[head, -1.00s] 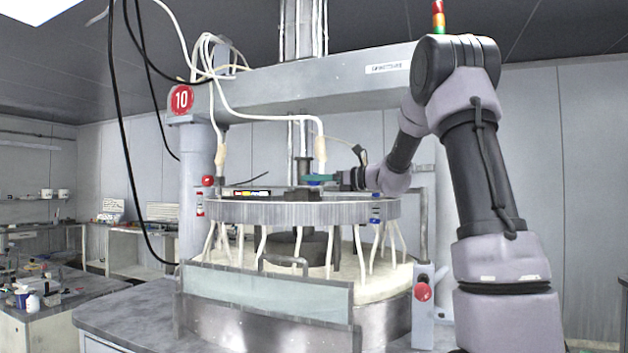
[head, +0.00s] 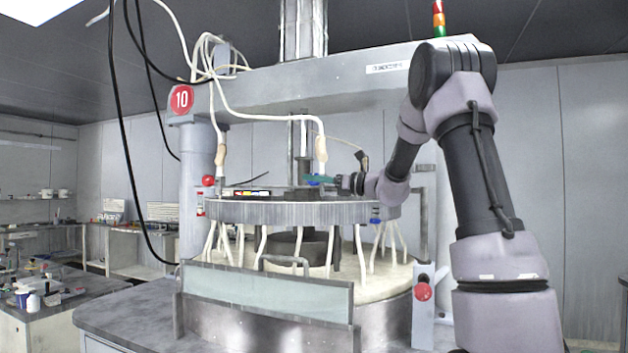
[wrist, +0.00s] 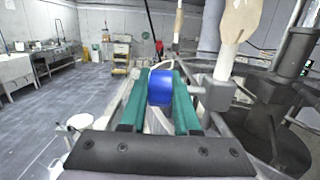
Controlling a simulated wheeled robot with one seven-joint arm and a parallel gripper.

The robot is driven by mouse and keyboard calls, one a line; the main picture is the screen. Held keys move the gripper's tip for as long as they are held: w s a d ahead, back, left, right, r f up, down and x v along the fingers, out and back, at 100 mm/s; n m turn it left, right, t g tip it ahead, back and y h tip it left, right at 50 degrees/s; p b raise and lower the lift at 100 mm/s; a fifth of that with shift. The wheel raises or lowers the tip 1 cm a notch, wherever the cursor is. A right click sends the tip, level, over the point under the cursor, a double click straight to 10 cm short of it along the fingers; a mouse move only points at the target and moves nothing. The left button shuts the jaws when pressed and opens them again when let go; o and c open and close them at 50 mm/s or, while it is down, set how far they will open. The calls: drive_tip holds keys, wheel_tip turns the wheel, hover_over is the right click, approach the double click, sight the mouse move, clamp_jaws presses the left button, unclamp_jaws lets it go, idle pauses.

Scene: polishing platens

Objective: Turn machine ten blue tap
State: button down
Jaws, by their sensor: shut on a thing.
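The machine (head: 270,212) bears a red disc (head: 181,99) with the number 10 on its upper left. In the wrist view a blue tap (wrist: 160,88) sits between the two green fingers of my gripper (wrist: 161,84), which are shut on it. A grey metal fitting lies just right of the fingers. In the head view my gripper (head: 322,179) reaches in from the right above the ring, with the blue tap (head: 314,180) small at its fingertips. The tap's underside is hidden.
Pale hoses (head: 270,117) hang close by, with a beige sleeve (wrist: 240,22) right of the fingers. Another blue part (head: 375,221) is on the ring's right side. A red button (head: 423,292) is at the front right. Open floor (wrist: 60,105) lies left in the wrist view.

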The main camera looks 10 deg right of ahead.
drive_tip(key=t+y, duration=0.1)
drive_tip(key=y, duration=0.1)
drive_tip(key=shift+d+f+t+y, duration=0.1)
drive_tip(key=shift+f+t+y, duration=0.05)
drive_tip(key=shift+t+y, duration=1.35)
drive_tip(key=shift+y, duration=0.5)
drive_tip(key=c, duration=0.6)
unclamp_jaws()
drive_tip(key=shift+c, duration=0.2)
drive_tip(key=shift+s, duration=0.1)
drive_tip(key=v, duration=1)
drive_tip(key=shift+f, duration=0.4)
